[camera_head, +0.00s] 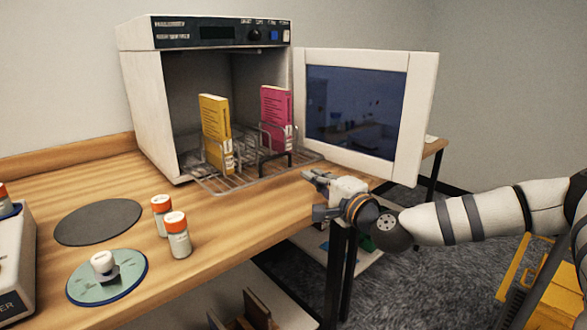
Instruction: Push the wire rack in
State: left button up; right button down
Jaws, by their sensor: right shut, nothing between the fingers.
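The wire rack (218,185) sticks partway out of the white cabinet (150,110), over the wooden table. A yellow box (215,130) and a pink box (277,112) stand upright in holders on the rack. The cabinet door (424,110) is swung wide open to the right. My right gripper (312,192) is shut and empty, in front of the rack's right front corner and below the door; I cannot tell if it touches the rack. My left gripper is not in view.
Two orange-capped bottles (178,238) stand on the table (130,180) left of my gripper. A dark round mat (98,222) and a green disc (130,272) with a small white piece lie farther left. A grey device (12,265) is at the left edge.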

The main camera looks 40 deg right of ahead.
aim_at(290, 161)
jog(key=w, duration=0.4)
jog(key=w+b, duration=0.1)
jog(key=w, duration=0.1)
jog(key=shift+w+d+f, duration=0.15)
jog(key=shift+w+d, duration=0.2)
jog(key=shift+d, duration=0.05)
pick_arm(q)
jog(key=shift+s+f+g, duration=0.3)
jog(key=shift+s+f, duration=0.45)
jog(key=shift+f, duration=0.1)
pick_arm(e)
jog(key=shift+w+d+r, duration=0.1)
jog(key=shift+w+r, duration=0.1)
jog(key=shift+w, duration=0.45)
